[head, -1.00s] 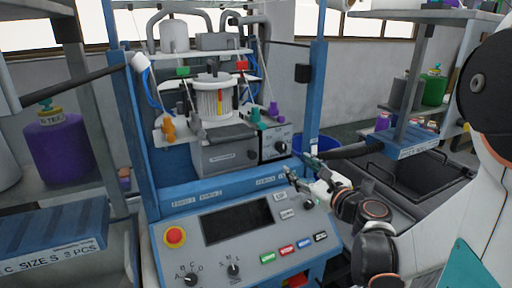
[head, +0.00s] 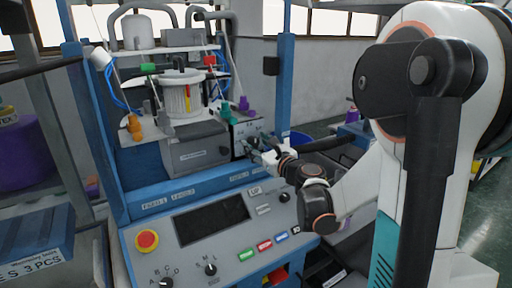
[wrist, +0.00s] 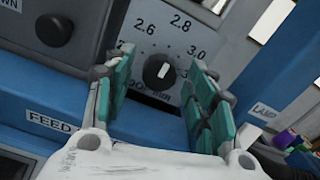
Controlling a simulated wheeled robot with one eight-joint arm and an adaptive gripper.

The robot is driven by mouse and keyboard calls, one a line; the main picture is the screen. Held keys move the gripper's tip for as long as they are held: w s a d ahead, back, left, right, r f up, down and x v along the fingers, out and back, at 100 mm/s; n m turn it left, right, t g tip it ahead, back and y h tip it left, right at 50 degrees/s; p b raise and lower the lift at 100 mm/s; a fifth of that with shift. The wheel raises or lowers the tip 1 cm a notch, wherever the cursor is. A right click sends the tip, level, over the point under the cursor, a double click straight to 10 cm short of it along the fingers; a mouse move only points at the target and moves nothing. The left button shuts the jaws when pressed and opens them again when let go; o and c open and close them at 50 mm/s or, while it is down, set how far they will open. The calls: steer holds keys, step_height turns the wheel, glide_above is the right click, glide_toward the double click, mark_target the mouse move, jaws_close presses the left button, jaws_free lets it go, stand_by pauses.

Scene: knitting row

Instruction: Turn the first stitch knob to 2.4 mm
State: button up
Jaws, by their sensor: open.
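The stitch knob (wrist: 159,72) is a round black knob with a white pointer mark, on a grey dial plate (wrist: 215,38) with printed numbers including 2.6, 2.8 and 3.0. The pointer aims up and slightly right, roughly towards 2.8. My gripper (wrist: 160,62) is open, with its teal-padded fingers on the left and right of the knob in the wrist view. A gap shows on each side, and I cannot tell how deep the fingers reach. In the head view my gripper (head: 254,146) is at the dial plate (head: 243,130) and hides the knob.
Another black knob (wrist: 54,30) sits left of the dial. Below is the blue rail with a FEED label (wrist: 48,121). The control panel (head: 220,240) holds a dark screen (head: 212,219), coloured buttons and a red stop button (head: 147,240). Yarn guides and a white cylinder (head: 182,95) stand above.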

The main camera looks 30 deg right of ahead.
steer(key=shift+w, duration=0.55)
steer(key=c, duration=1.1)
steer(key=shift+o, duration=0.2)
